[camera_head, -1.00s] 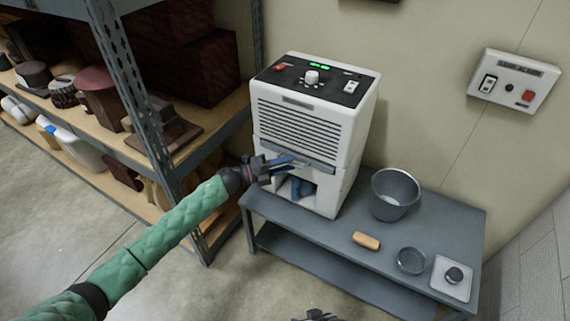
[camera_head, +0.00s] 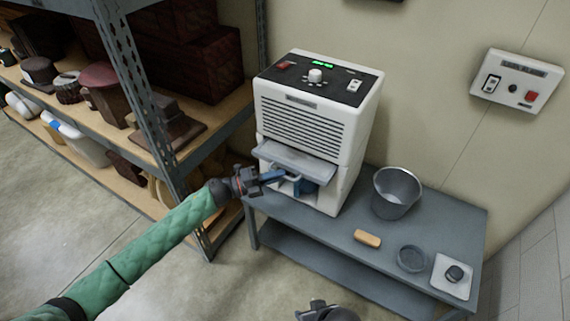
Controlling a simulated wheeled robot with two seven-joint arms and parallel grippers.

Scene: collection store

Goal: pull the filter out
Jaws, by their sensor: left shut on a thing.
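The white dehumidifier-like machine (camera_head: 312,125) stands upright on a grey bench. Below the filter is an open bay with a blue part (camera_head: 308,187) inside, partly hidden by the filter and gripper. My right gripper (camera_head: 326,310) shows only in part at the bottom edge, away from the machine.
On the bench (camera_head: 330,235) stand a grey bucket (camera_head: 397,193), a tan block (camera_head: 367,239), a round dark dish (camera_head: 411,258) and a white plate with a dark knob (camera_head: 454,275). A loaded shelf (camera_head: 160,150) is close on the left. Floor in front is clear.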

